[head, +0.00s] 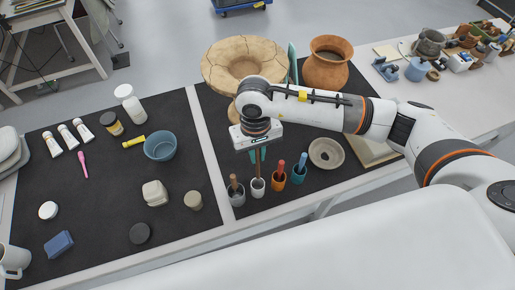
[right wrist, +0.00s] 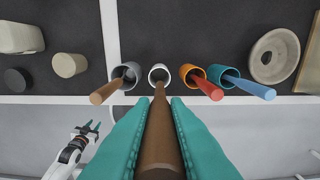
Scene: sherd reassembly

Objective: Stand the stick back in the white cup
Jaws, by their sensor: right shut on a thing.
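The white cup (head: 257,189) stands upright on the dark mat in a row of small cups; its open mouth also shows in the right wrist view (right wrist: 159,69). My right gripper (head: 257,155) is above the cup and shut on the brown stick (right wrist: 160,130). The stick runs roughly upright between the teal fingers, with its far end at the cup's mouth. I cannot tell how deep the end is in the cup. My left gripper (right wrist: 87,128) shows small and low in the right wrist view, apparently open and empty, away from the cups.
A grey cup (head: 237,196) with a brown stick is close on the left. An orange cup (head: 278,182) with a red stick and a blue cup (head: 299,174) with a blue stick are close on the right. A beige bowl (head: 326,153) lies beyond them.

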